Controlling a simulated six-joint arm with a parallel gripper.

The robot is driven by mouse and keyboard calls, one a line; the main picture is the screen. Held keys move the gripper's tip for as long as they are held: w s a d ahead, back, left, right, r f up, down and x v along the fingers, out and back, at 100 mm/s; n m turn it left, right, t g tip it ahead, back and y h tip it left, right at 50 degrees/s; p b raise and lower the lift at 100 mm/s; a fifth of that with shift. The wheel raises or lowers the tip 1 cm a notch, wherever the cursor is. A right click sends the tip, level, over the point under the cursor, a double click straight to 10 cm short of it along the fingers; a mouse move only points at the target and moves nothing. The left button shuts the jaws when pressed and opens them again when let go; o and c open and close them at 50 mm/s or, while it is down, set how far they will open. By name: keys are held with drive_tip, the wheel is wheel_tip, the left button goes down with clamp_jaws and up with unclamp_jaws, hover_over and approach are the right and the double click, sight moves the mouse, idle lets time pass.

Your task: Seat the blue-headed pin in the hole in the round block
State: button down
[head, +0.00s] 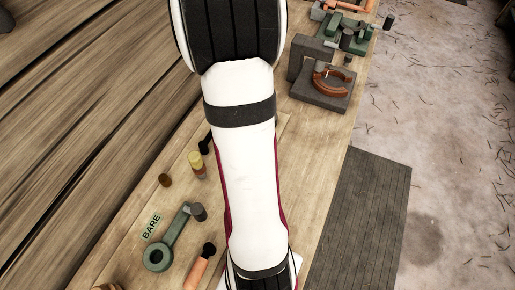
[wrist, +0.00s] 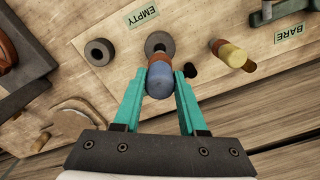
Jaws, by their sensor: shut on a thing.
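My gripper (wrist: 160,82) has two teal fingers, shut on the blue-headed pin (wrist: 159,80) in the wrist view. The blue head faces the camera, and a reddish-brown part of the pin shows beyond it. A round grey block (wrist: 159,39) with a dark hole lies just beyond the pin, by the EMPTY label (wrist: 142,14). The pin's far end appears at the block's near edge; I cannot tell its height or whether it touches. In the head view my arm hides the gripper, the pin and this block.
A dark ring (wrist: 99,52) lies left of the block, and a yellow-headed piece (wrist: 232,55) stands to its right. A green tool (head: 172,238) lies by the BARE label (head: 151,226). A grey block with a brown curved piece (head: 331,80) sits farther along the bench.

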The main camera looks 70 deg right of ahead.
idle(0.3)
drive_tip(key=shift+f, duration=1.7)
drive_tip(key=shift+f, duration=2.1)
idle(0.9)
drive_tip(key=shift+c, duration=1.9)
unclamp_jaws()
wheel_tip(320, 180, up, 16)
drive_tip(key=shift+f, duration=0.1)
